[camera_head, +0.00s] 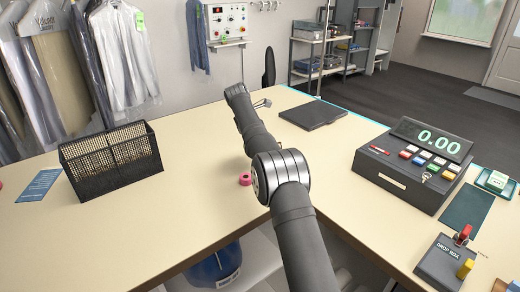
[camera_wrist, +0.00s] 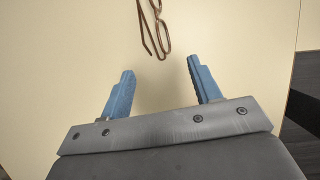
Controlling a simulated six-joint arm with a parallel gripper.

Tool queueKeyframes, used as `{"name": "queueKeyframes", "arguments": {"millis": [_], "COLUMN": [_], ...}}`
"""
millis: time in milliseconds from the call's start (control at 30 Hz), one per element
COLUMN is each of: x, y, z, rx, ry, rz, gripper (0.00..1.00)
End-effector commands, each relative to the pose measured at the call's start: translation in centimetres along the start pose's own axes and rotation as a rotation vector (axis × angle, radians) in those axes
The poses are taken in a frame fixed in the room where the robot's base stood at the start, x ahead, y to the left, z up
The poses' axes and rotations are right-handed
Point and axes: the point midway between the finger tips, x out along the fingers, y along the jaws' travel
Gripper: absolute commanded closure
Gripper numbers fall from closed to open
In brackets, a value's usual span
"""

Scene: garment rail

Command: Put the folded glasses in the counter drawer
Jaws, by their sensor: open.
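The folded glasses (camera_wrist: 155,25), with a thin brown frame, lie on the pale counter at the top of the wrist view, partly cut off by its upper edge. My gripper (camera_wrist: 160,68) is open, its two blue fingers apart with nothing between them. The glasses are just beyond the fingertips and not between them. I cannot identify a counter drawer in either view.
A dark flat pad (camera_head: 312,114) lies beyond. A cash register (camera_head: 410,165) and drop box (camera_head: 445,262) stand at right. The counter's left middle is clear.

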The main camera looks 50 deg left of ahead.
Motion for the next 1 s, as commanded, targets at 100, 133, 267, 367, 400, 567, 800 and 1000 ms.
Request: {"name": "queueKeyframes", "arguments": {"millis": [100,133,267,367,400,567,800,1000], "x": [-3.1,-3.8,-6.3,-7.7,-8.1,-8.9,-8.9,-8.9], "y": [0.1,0.1,0.1,0.1,0.0,0.0,0.0,0.0], "z": [0.1,0.0,0.0,0.0,0.0,0.0,0.0,-0.1], "rx": [0.0,0.0,0.0,0.0,0.0,0.0,0.0,0.0], "ry": [-0.002,-0.002,-0.002,-0.001,-0.001,0.0,0.0,-0.002], "rz": [0.004,0.003,0.003,0.002,0.001,0.0,0.0,-0.002], "gripper": [0.43,0.43,0.43,0.43,0.43,0.58,0.58,0.58]}}
